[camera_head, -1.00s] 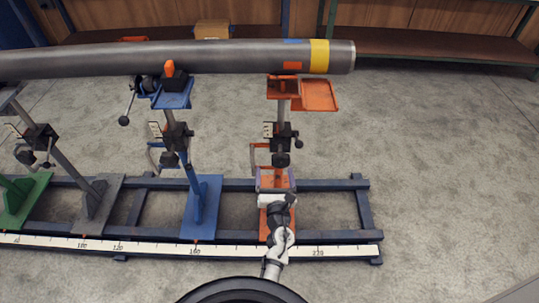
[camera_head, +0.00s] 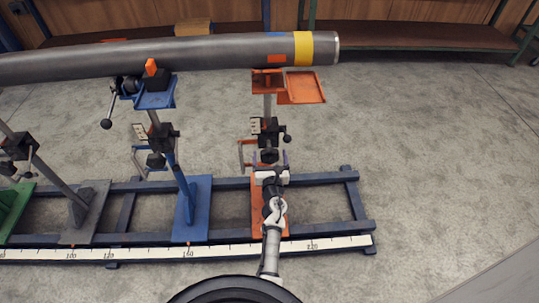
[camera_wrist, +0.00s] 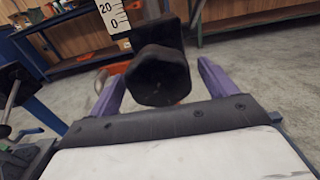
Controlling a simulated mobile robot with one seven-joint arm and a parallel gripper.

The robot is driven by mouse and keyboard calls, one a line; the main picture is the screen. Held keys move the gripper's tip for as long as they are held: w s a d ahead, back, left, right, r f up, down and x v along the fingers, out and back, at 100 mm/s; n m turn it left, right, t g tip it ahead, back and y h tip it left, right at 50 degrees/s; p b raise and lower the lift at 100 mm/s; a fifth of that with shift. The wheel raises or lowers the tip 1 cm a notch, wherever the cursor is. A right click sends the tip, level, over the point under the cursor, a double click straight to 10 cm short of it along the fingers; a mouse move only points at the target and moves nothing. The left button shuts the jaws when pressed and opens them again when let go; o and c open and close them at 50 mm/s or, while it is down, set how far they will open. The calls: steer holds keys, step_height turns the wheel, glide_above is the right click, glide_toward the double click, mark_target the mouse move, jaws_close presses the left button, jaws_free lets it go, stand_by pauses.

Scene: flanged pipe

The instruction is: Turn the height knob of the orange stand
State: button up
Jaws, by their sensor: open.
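The orange stand (camera_head: 302,90) stands right of the blue stand under the pipe's yellow-banded end. Its black height knob (camera_head: 269,155) sits low on the black clamp of its post. In the wrist view the knob (camera_wrist: 158,78) is a large dark faceted shape. My gripper (camera_head: 271,160) is just below the knob in the head view, its purple fingers open. In the wrist view my gripper (camera_wrist: 160,72) has one finger on each side of the knob, with visible gaps. I cannot tell how deep the knob sits between them.
The grey pipe (camera_head: 180,54) lies across the stands. The blue stand (camera_head: 188,205) is close on the left, with its own clamp and levers. A dark blue base frame with a white ruler (camera_head: 320,243) runs below. Floor to the right is clear.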

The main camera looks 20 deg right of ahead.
steer(key=shift+x, duration=1.05)
steer(key=shift+c, duration=0.4)
steer(key=c, duration=0.9)
steer(key=shift+a+m, duration=0.1)
steer(key=shift+m, duration=0.2)
steer(key=m, duration=0.4)
steer(key=shift+a+m, duration=0.1)
steer(key=shift+m, duration=0.2)
steer(key=m+p, duration=0.1)
steer(key=m, duration=0.4)
steer(key=shift+r+m+p, duration=0.1)
steer(key=shift+m+p, duration=0.2)
steer(key=shift+p, duration=0.05)
steer(key=m+p, duration=0.1)
steer(key=m, duration=0.4)
steer(key=shift+r+p, duration=0.1)
steer(key=shift+p, duration=0.2)
steer(key=m+p, duration=0.1)
steer(key=m, duration=0.4)
steer(key=shift+m+p, duration=0.4)
